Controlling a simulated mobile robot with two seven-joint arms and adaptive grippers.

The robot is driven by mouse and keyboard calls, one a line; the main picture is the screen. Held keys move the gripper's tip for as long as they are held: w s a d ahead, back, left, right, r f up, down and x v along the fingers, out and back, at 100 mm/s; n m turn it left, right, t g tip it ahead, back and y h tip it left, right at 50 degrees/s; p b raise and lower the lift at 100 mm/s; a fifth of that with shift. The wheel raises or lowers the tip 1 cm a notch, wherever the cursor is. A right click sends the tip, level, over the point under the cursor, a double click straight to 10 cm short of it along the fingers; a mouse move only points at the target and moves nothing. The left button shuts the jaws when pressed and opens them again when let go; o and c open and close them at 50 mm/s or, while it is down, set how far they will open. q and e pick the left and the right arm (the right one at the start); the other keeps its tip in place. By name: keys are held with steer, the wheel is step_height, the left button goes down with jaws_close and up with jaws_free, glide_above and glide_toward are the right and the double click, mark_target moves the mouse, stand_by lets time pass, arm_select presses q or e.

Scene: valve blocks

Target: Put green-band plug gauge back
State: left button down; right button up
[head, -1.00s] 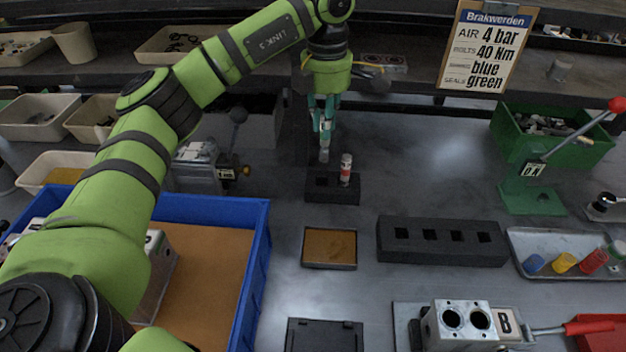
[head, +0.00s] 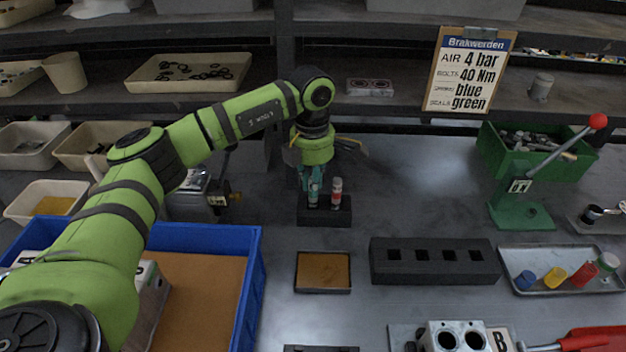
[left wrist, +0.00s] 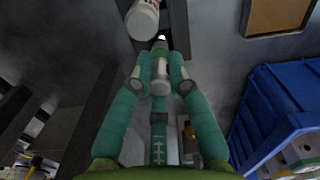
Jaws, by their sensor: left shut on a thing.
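My left gripper (head: 314,188) is shut on the green-band plug gauge (head: 313,202), upright at the left side of the small black stand (head: 325,219). In the left wrist view the gauge (left wrist: 160,72) sits between the teal fingers (left wrist: 160,88), its green band showing. Its lower end meets the left socket area of the stand; how deep it sits I cannot tell. A red-band plug gauge (head: 336,191) stands upright in the right socket, close beside the fingers; it also shows in the left wrist view (left wrist: 143,18). My right gripper is not in view.
A tan pad (head: 323,270) and a long black block with several square holes (head: 434,262) lie in front. A blue-rimmed tray (head: 254,290) is at left, a green lever press (head: 520,214) at right. Bench right of the stand is clear.

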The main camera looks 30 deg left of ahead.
arm_select(q)
steer(key=shift+f, duration=0.15)
steer(key=c, duration=1.2)
jaws_free()
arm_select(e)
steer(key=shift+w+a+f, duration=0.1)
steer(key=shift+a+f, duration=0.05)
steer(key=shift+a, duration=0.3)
arm_select(q)
steer(key=shift+r, duration=0.65)
step_height(320, 180, up, 11)
steer(key=shift+r+b, duration=0.1)
steer(key=shift+b, duration=0.65)
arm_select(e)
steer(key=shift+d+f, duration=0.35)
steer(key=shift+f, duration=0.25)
